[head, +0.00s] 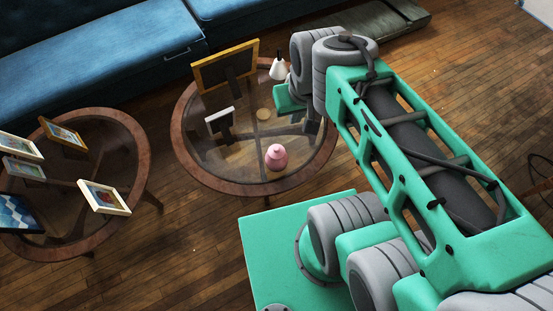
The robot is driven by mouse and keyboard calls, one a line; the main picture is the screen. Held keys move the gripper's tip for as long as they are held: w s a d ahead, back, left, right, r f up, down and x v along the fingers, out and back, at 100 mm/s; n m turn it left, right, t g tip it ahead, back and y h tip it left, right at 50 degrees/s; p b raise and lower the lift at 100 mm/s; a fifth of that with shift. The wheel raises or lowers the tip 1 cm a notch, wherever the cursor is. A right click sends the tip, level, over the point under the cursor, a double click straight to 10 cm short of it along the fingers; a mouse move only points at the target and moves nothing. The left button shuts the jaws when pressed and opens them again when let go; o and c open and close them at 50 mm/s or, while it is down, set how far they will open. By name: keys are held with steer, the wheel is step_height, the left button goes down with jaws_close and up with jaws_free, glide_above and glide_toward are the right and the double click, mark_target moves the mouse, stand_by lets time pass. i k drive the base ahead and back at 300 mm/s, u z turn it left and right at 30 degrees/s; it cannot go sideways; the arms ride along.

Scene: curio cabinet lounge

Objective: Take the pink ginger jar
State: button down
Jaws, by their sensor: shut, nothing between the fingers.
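The pink ginger jar (276,158) stands upright near the front of a round glass-topped table (185,149) with a brown wooden rim. It has a rounded body and a small lid on top. My gripper (311,126) is over the right side of this table, up and to the right of the jar in the picture, and apart from it. It is shut and holds nothing. My wrist and arm partly hide the gripper and the table's right edge.
A second round table (122,150) with several picture frames stands left. A blue sofa (100,55) is behind.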

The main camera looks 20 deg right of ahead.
mark_target(275, 157)
steer(key=z, duration=1.4)
steer(key=k, duration=1)
steer(key=u, duration=1.8)
steer(key=i, duration=0.5)
steer(key=u, duration=0.05)
